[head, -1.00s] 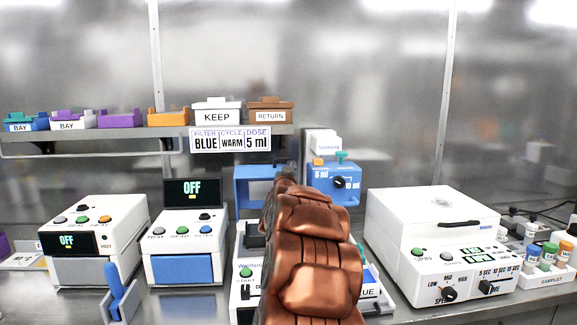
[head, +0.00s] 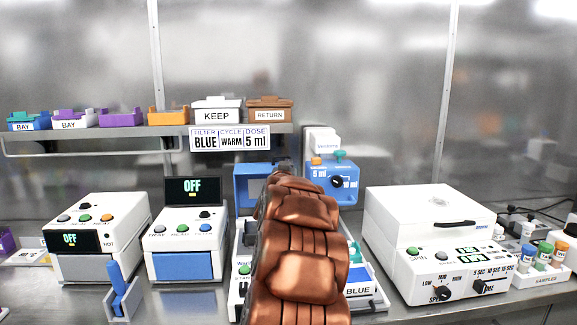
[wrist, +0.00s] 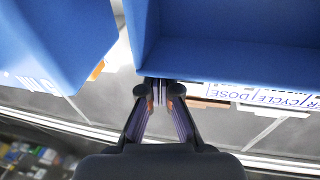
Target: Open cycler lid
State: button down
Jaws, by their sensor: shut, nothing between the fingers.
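No label that I can read names the cycler. A raised, hollow blue lid-like frame (head: 246,184) stands at the back of the white middle machine (head: 240,268), partly hidden behind my copper arm. My gripper (wrist: 159,92) is shut and empty, with its fingertips at the lower edge of a blue panel (wrist: 235,55) in the wrist view. I cannot tell whether they touch it. In the head view the end of my arm (head: 284,166) is beside the frame's right side, and the fingers are not clear there. The middle machine's front is mostly hidden by my arm.
A blue dispenser (head: 320,180) stands just right of my arm's end. Two white machines with OFF displays (head: 95,240) (head: 187,250) stand left, and a large white spinner (head: 430,225) right. A shelf (head: 90,133) with bins and a sign (head: 230,138) hangs above.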

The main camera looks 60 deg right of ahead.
jog(key=b+v, duration=0.1)
jog(key=v, duration=1.1)
jog(key=shift+s+a, duration=0.15)
jog(key=shift+a, duration=0.2)
jog(key=shift+f, duration=0.1)
